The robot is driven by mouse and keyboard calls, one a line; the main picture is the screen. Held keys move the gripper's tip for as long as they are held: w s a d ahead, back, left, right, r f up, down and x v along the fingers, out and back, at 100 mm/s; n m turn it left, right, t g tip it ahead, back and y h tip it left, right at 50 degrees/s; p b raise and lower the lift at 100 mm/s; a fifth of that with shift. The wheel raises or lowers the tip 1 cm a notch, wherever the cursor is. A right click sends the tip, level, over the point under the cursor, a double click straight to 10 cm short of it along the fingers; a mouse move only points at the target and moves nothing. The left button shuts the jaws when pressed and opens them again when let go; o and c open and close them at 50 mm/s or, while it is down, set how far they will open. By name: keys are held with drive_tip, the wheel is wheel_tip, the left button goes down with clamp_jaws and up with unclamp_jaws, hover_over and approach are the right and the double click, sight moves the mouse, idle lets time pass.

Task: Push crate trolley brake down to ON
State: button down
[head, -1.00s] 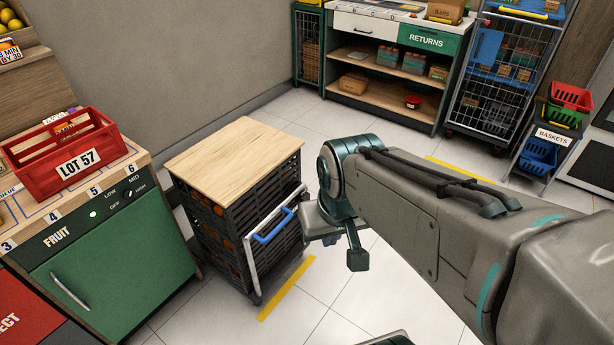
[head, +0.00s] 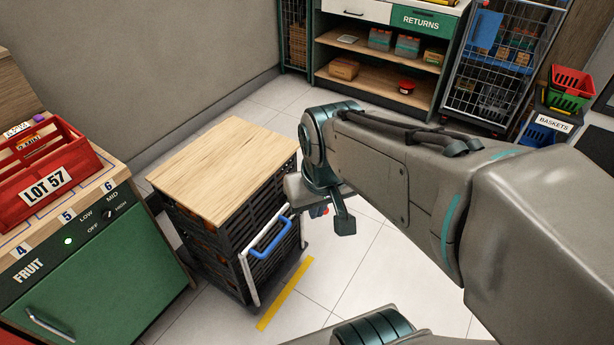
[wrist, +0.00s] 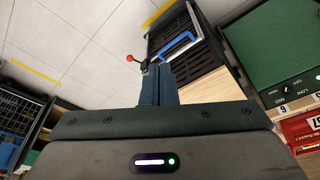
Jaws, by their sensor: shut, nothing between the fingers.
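The crate trolley (head: 222,165) stands on the floor with a pale wooden top, dark slatted crates and a blue handle (head: 270,238). It also shows at the upper right in the wrist view (wrist: 205,58). A small lever with a red ball knob (wrist: 130,58) sticks out left of my fingertips in the wrist view; its base is partly hidden. In the head view a small red spot (head: 326,211) shows by my gripper (head: 345,222). My gripper is shut and empty, right of the trolley; its fingers (wrist: 158,80) look close to the lever; I cannot tell whether they touch.
A green fruit counter (head: 110,255) with a red crate (head: 35,175) stands left of the trolley. A returns shelf (head: 385,75), a wire cage (head: 500,70) and baskets (head: 555,100) stand behind. Open tiled floor with a yellow strip (head: 285,293) lies in front.

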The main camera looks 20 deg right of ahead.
drive_tip(key=w+d+f+n+g+b, duration=0.1)
drive_tip(key=w+d+f+n+b, duration=0.25)
drive_tip(key=w+f, duration=0.45)
drive_tip(key=w+d+f+n+b, duration=0.3)
drive_tip(key=w+f+b, duration=0.15)
drive_tip(key=w, duration=0.75)
drive_tip(key=w+d+f+n+b, duration=0.2)
drive_tip(key=w+d+f, duration=0.1)
drive_tip(key=f, duration=0.5)
drive_tip(key=w+d+f+n+g+b, duration=0.1)
drive_tip(key=w+d+f, duration=0.3)
drive_tip(key=f, duration=0.5)
drive_tip(key=w+d+f+n+y+b, duration=0.1)
drive_tip(key=w+d+f+n+b, duration=0.2)
drive_tip(key=w+f, duration=0.3)
drive_tip(key=shift+d+f+n, duration=0.15)
drive_tip(key=shift+d+f, duration=0.25)
drive_tip(key=shift+f, duration=0.25)
drive_tip(key=shift+d+f+n, duration=0.1)
drive_tip(key=shift+d+f, duration=0.25)
drive_tip(key=shift+f, duration=0.25)
drive_tip(key=shift+f+b, duration=0.15)
drive_tip(key=shift+b, duration=0.2)
drive_tip(key=shift+a+f+b, duration=0.2)
drive_tip(key=shift+f+b, duration=0.7)
drive_tip(key=shift+f, duration=0.8)
drive_tip(key=shift+a+f+b, duration=0.15)
drive_tip(key=shift+f+b, duration=0.75)
drive_tip(key=shift+f, duration=0.75)
